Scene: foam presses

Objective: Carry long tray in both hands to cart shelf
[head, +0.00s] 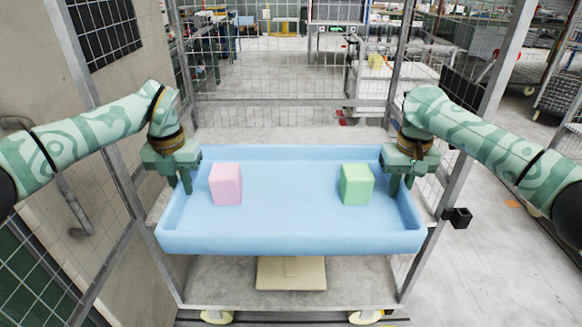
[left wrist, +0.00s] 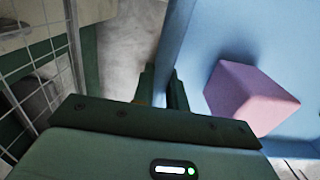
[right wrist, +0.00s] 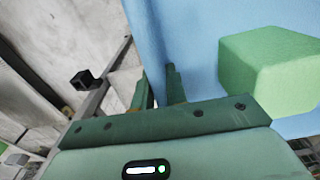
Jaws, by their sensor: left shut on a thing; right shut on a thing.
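The long tray (head: 285,243) is light blue with raised walls. It carries a pink block (head: 226,185) at its left and a green block (head: 356,184) at its right. My left gripper (head: 185,183) is shut on the tray's left wall, one finger inside; the wall also shows in the left wrist view (left wrist: 182,45). My right gripper (head: 396,185) is shut on the right wall, which shows in the right wrist view (right wrist: 146,45). The tray looks roughly level, within the outline of the wire-sided cart (head: 290,110). Whether its underside touches the shelf is hidden.
A lower cart deck (head: 215,280) with a beige block (head: 291,273) shows below the tray. Metal posts (head: 452,150) and mesh stand close on both sides. A wall is at the left. Open floor (head: 500,270) lies at the right.

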